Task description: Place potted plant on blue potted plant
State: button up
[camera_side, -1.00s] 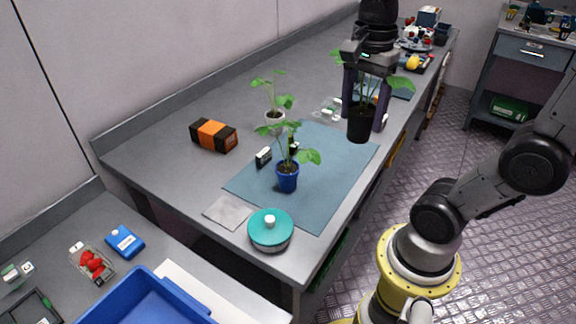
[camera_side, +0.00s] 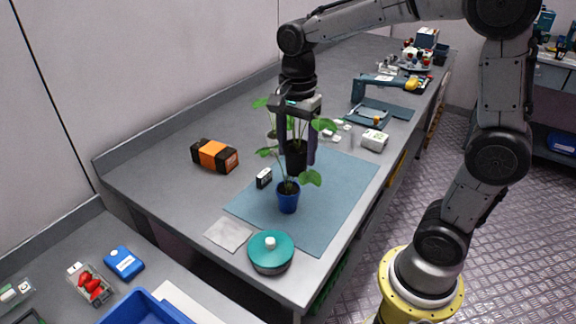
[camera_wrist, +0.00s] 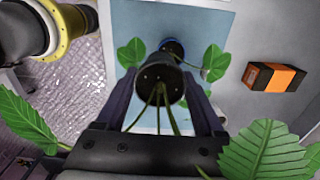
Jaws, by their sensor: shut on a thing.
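My gripper (camera_side: 300,130) is shut on a potted plant with a black pot (camera_side: 296,156) and green leaves, held upright above the mat. In the wrist view the black pot (camera_wrist: 158,80) sits between the fingers. The blue potted plant (camera_side: 288,198) stands on the blue-grey mat (camera_side: 335,205), in front of and below the held pot in the side view. In the wrist view a bit of its blue pot (camera_wrist: 173,48) shows past the black pot.
An orange and black box (camera_side: 215,156) lies left of the mat. A teal-lidded round container (camera_side: 270,250) stands at the front edge. A small black and white item (camera_side: 264,178) is beside the blue plant. A white box (camera_side: 374,140) lies behind the mat.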

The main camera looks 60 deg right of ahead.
aim_at(288, 166)
jog(key=shift+w+f, duration=0.85)
jog(key=shift+f, duration=0.15)
jog(key=shift+w+d+f, duration=0.1)
jog(key=shift+w+f, duration=0.05)
jog(key=shift+f, duration=0.8)
jog(key=shift+w+f, duration=0.1)
jog(key=shift+f, duration=0.8)
jog(key=o, duration=1.4)
jog(key=shift+f, duration=0.15)
